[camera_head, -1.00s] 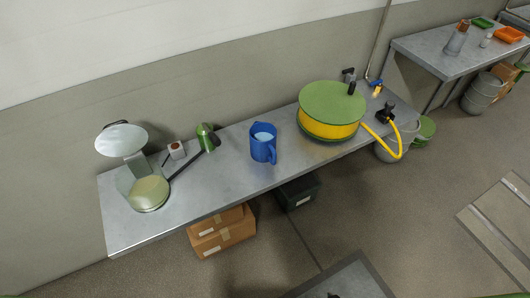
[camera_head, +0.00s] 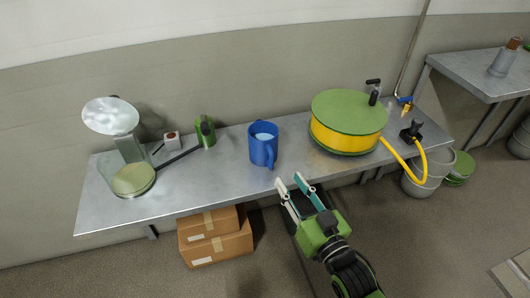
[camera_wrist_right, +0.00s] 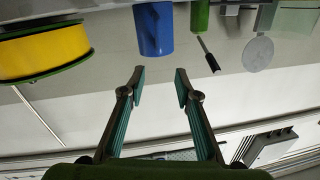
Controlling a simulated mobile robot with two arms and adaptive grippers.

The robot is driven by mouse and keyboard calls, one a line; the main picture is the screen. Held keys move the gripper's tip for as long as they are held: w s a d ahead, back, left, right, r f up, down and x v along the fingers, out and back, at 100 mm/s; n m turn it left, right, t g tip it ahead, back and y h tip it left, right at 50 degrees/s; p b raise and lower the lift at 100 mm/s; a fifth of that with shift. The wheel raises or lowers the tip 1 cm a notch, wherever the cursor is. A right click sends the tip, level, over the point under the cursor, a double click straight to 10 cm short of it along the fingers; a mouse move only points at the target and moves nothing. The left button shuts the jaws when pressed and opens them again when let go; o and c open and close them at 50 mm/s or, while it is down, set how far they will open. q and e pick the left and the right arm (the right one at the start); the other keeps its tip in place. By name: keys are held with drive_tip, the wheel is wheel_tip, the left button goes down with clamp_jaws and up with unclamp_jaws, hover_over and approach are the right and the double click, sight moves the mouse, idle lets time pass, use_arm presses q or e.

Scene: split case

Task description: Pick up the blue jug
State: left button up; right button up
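The blue jug (camera_head: 262,146) stands upright on the steel table (camera_head: 215,174), its handle towards the front. It looks to hold something pale blue. My right gripper (camera_head: 289,183) is open and empty in front of the table's front edge, a little below and right of the jug, apart from it. In the right wrist view the picture is upside down; the jug (camera_wrist_right: 153,30) shows beyond the spread fingertips (camera_wrist_right: 160,75), with nothing between them. My left gripper is not in view.
A yellow drum with a green lid (camera_head: 347,122) and yellow hose (camera_head: 420,165) stands right of the jug. Cardboard boxes (camera_head: 217,247) sit below. Table space around the jug is clear.

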sight(272, 153)
drive_tip(key=x, duration=0.6)
drive_tip(key=shift+f+b, duration=0.1)
drive_tip(key=shift+b, duration=0.2)
drive_tip(key=b+x, duration=0.1)
drive_tip(key=x, duration=0.4)
drive_tip(key=shift+w+f, duration=0.15)
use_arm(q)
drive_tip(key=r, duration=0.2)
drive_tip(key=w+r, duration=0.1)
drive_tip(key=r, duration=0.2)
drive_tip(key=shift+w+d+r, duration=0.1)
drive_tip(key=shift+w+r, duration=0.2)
use_arm(e)
clamp_jaws()
drive_tip(key=shift+r, duration=0.2)
